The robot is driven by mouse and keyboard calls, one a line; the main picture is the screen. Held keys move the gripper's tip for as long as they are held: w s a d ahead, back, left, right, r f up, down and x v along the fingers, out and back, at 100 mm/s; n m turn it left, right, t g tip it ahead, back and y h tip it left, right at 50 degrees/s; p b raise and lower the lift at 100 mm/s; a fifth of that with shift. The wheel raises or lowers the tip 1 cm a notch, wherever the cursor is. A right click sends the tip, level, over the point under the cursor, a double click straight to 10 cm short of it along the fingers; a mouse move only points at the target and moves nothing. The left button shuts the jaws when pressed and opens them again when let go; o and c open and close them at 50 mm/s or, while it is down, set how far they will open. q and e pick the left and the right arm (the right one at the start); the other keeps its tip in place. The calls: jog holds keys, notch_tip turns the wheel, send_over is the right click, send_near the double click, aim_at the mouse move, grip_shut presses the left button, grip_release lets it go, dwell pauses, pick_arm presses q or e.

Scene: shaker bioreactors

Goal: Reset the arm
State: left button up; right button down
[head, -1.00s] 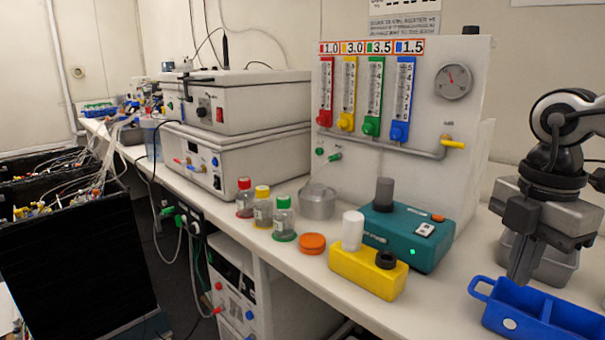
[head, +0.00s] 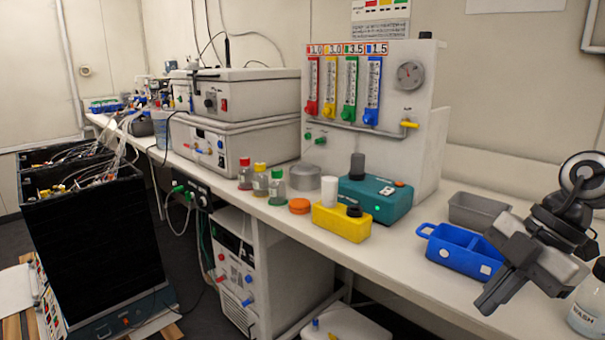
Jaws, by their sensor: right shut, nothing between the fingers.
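My right gripper (head: 492,300) is at the right of the head view, in front of the bench's front edge and the blue tray. Its fingers are together with nothing between them. It points down and to the left, and its arm comes in from the right. The blue tray (head: 424,231) with compartments sits on the bench behind it, and the gripper covers part of its right side. My left gripper does not show.
A wash bottle (head: 590,305) stands close to the right gripper at the right edge. A grey tray (head: 474,212), teal device (head: 385,200), yellow block (head: 340,224), orange cap (head: 299,206) and capped bottles (head: 261,181) stand on the bench. Black crates (head: 95,240) stand at left.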

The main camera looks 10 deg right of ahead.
jog(key=a+f+m+t+y, duration=0.2)
jog(key=a+f+m+t, duration=0.1)
jog(key=f+m+t, duration=1.15)
jog(key=s+a+f+m+g+h, duration=0.1)
jog(key=s+a+f+g+h, duration=0.1)
jog(key=s+a+f, duration=0.2)
jog(key=s+a+f+m+g+h, duration=0.2)
jog(key=s+a+f, duration=0.3)
jog(key=a+f, duration=0.4)
notch_tip(320, 180, down, 2)
jog(key=shift+s+a+f+g, duration=0.15)
jog(key=shift+s+g, duration=0.1)
jog(key=shift+g, duration=0.3)
